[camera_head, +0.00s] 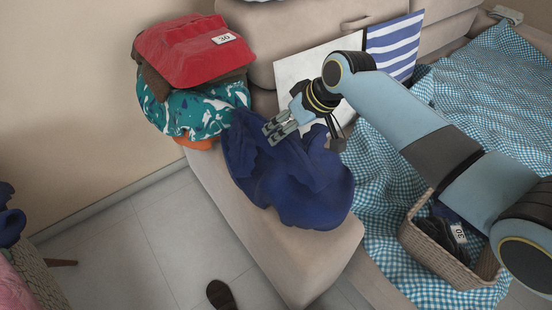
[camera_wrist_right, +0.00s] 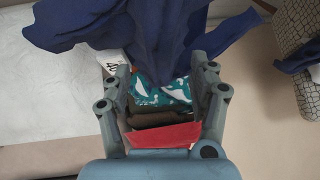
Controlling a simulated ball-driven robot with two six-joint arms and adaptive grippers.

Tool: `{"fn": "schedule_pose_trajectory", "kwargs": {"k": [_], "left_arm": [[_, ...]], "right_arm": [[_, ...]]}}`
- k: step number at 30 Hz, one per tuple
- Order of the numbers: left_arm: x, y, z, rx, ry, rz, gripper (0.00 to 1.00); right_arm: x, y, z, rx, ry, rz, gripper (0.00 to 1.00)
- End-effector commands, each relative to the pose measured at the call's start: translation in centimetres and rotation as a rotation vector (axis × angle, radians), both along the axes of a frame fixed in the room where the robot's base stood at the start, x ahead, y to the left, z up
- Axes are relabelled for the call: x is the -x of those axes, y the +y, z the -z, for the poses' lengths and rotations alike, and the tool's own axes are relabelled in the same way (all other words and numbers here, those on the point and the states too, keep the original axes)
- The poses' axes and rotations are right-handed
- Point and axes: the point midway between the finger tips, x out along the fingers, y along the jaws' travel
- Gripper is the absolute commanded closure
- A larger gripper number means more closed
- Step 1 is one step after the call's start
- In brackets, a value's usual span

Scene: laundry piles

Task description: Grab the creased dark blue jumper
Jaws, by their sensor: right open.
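The creased dark blue jumper (camera_head: 300,185) lies in a heap on the beige sofa seat, right of the stacked laundry and partly over its front edge. My right gripper (camera_head: 276,129) is open at the jumper's upper part, fingers pointing left over it. In the right wrist view, the jumper (camera_wrist_right: 150,30) fills the top, beyond the open fingers (camera_wrist_right: 161,78). I cannot tell whether the fingers touch it. No cloth is visibly clamped. My left gripper is out of view.
A pile with a red garment (camera_head: 185,55) on teal patterned cloth (camera_head: 190,108) stands left of the jumper. A wicker basket (camera_head: 440,262) and checked blue cloth (camera_head: 475,100) are at right. A striped blue-white item (camera_head: 395,48) leans behind. A dark shoe (camera_head: 220,294) lies on the floor.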

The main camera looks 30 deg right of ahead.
Motion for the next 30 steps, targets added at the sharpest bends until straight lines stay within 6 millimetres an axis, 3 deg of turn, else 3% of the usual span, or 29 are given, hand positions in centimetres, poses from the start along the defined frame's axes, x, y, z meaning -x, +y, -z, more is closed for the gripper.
{"fn": "schedule_pose_trajectory", "kwargs": {"k": [5,13,27,30], "left_arm": [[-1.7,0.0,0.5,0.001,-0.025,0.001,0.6],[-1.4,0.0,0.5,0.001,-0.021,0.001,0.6],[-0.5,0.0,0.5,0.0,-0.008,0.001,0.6],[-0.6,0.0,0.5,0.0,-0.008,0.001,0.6]], "right_arm": [[-1.2,0.7,2.1,-0.001,0.0,0.0,0.4],[-1.4,0.7,2.3,0.0,-0.001,0.0,0.4],[-1.3,0.7,2.3,0.0,0.0,0.001,1.0],[-1.3,0.7,2.3,0.0,0.0,0.001,1.0]]}}
